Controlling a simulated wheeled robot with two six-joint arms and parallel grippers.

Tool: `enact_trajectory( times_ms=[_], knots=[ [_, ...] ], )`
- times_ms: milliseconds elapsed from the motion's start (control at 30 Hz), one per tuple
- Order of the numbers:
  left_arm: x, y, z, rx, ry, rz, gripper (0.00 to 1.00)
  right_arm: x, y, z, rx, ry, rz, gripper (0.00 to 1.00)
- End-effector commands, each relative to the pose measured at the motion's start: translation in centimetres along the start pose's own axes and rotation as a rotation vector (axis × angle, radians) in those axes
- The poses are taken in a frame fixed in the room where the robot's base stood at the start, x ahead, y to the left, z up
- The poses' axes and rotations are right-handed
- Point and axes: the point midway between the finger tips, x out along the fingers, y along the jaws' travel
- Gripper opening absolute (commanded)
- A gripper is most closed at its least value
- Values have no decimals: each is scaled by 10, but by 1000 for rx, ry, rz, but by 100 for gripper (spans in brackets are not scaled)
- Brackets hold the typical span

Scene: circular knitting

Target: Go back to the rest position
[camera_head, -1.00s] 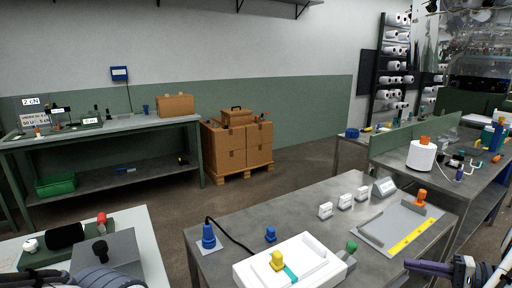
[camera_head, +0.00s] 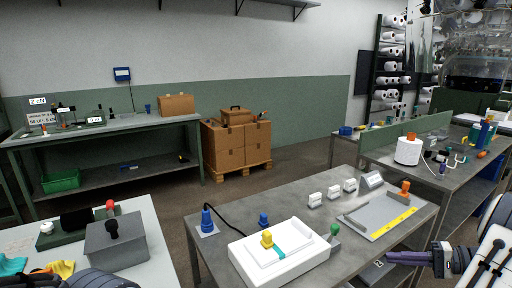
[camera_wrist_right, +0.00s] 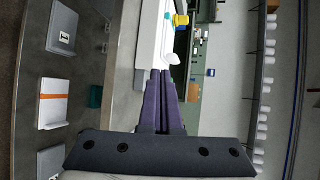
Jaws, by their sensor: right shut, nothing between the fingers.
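My right gripper (camera_head: 390,257) is at the lower right of the head view, beside the right part of the grey metal table (camera_head: 300,205). Its purple fingers are together with nothing between them. In the right wrist view the closed fingers (camera_wrist_right: 160,76) point up the picture, and no object touches their tips. Part of my left arm shows at the bottom left of the head view. My left gripper is out of view.
The metal table carries a white device with a yellow knob (camera_head: 285,255), small white blocks (camera_head: 332,193) and a grey tray (camera_head: 378,217). A pale table (camera_head: 150,235) with a grey box (camera_head: 116,241) stands at left. Open floor lies beyond.

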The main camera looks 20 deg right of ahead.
Motion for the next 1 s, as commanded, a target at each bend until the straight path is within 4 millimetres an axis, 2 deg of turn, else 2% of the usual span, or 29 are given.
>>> enact_trajectory(
  times_ms=[267, 367, 467, 600, 700, 833, 1000],
  knots=[
    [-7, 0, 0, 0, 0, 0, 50, 77, -40, 23, 1, -185, 164, 0],
    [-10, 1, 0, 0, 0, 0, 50, 114, -56, 42, -9, -272, 254, 0],
    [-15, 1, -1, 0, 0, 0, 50, 156, -76, 73, -39, -377, 375, 0],
    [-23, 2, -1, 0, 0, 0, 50, 213, -100, 140, -128, -533, 589, 0],
    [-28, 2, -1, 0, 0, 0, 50, 239, -109, 192, -227, -621, 737, 0],
    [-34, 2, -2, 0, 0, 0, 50, 257, -115, 259, -394, -709, 901, 0],
    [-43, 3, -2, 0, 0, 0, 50, 256, -115, 337, -671, -780, 1051, 0]
  ],
)
